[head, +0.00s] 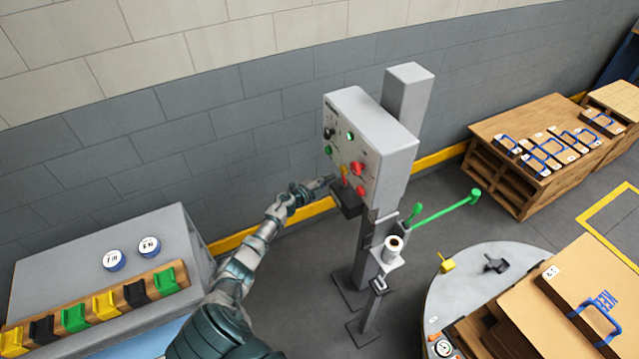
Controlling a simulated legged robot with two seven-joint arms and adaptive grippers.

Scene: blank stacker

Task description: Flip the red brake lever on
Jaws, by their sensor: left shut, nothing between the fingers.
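A grey control box (370,145) stands on a post in front of the wall, with its panel facing left. Two red controls sit low on the panel: an upper red one (357,168) and a lower red one (361,190). I cannot tell which is the brake lever, or its position. A small yellow part (344,171) is just left of them, above a dark block (346,200) at the panel's bottom. My left gripper (328,181) is shut and empty, just left of the yellow part; I cannot tell whether it touches anything. My right gripper is out of view.
A green bar (445,210) sticks out right of the post, near a white roll (393,248). A round grey table (470,275) is at lower right. A grey bench (60,255) with coloured blocks is at left. Wooden pallets (500,185) stand at right.

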